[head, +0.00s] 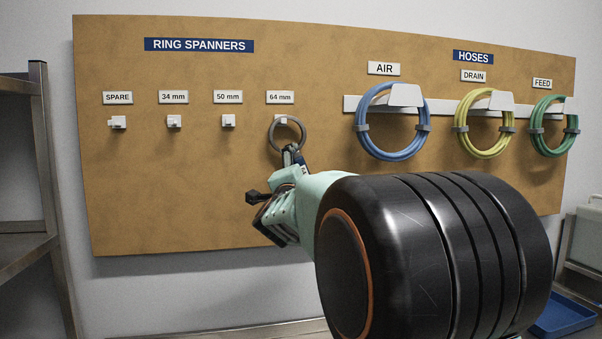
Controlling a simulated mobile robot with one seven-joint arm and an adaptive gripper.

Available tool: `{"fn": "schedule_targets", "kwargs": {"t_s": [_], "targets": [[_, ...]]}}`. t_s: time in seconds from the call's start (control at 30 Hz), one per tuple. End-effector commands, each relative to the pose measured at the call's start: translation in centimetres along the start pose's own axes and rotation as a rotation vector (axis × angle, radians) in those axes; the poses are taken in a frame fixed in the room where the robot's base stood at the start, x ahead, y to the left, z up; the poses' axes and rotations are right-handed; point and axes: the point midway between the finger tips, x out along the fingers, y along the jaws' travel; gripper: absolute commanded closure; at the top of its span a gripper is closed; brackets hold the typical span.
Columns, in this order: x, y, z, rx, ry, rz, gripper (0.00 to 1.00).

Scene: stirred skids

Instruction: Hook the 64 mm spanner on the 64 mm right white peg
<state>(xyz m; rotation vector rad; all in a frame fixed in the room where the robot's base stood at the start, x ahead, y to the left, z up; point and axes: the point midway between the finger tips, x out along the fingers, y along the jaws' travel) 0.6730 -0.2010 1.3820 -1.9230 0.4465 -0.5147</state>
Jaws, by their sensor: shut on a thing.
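The 64 mm spanner (303,130) is a dark grey ring held upright at the board, below the "64 mm" label (280,97). My gripper (291,158) is shut on the spanner's lower part, just below the ring. The spanner's handle is mostly hidden by the gripper and my arm.
Empty white pegs stand left under "SPARE" (117,122), "34 mm" (174,121) and "50 mm" (228,120). Blue (362,128), yellow (462,128) and green (537,128) hoses hang at right. Metal shelving (42,150) stands left. The board below the left pegs is clear.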

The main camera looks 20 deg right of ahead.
Motion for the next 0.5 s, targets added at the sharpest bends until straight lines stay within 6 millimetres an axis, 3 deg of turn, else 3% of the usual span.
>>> {"fn": "schedule_targets", "kwargs": {"t_s": [0.23,0.27,0.4,0.5], "targets": [[0.02,0.14,-0.06,0.000,0.001,0.002,0.47],[0.02,0.15,-0.06,0.000,0.001,0.002,0.17],[0.02,0.14,-0.05,0.000,0.001,0.002,0.02],[0.01,0.12,-0.04,0.000,0.001,0.002,0.00]]}}
